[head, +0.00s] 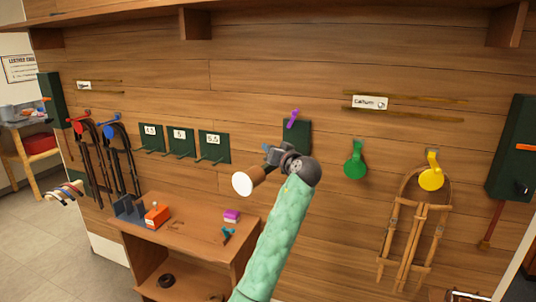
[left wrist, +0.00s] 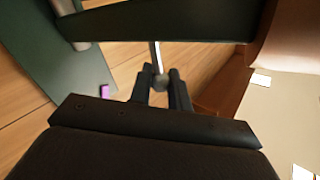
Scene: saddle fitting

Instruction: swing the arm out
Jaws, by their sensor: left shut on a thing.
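My left arm, in a pale green sleeve, reaches up from the bottom of the head view. My left gripper (head: 271,155) is in front of a dark green wall plate (head: 302,135) with a purple hook-like piece (head: 292,119) at its top. In the left wrist view, the fingers (left wrist: 161,88) are shut on a small grey knob (left wrist: 159,81) at the end of a short metal rod. The rod meets a dark green bar (left wrist: 170,22), which looks like the arm. In the head view a brown piece with a white round end (head: 242,183) shows beside the gripper. My right gripper is out of view.
A wooden bench (head: 185,237) with an orange box (head: 157,216) stands below left. Green (head: 355,160) and yellow (head: 431,172) wall holders are at right, the yellow one with tan straps. Dark straps (head: 83,150) hang at left. A green cabinet (head: 515,150) is far right.

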